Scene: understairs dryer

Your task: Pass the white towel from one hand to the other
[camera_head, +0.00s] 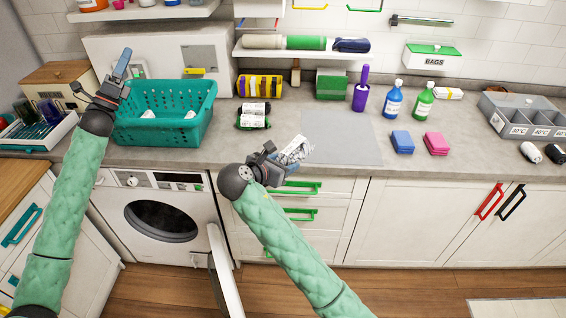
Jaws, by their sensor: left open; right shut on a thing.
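A crumpled white towel with grey marks (295,150) is in the jaws of my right gripper (285,163). It is held near the front edge of the counter, left of a grey mat; the jaws hide part of it. My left gripper (103,78) is open and empty, at the upper left of the teal basket, well apart from the towel and the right gripper.
The teal basket (165,116) holds some white items. Rolled cloths (254,115) lie right of it. The flat grey mat (341,136) is bare. Blue (393,101) and green (424,103) bottles stand farther right. The washing machine's door (224,270) hangs open below.

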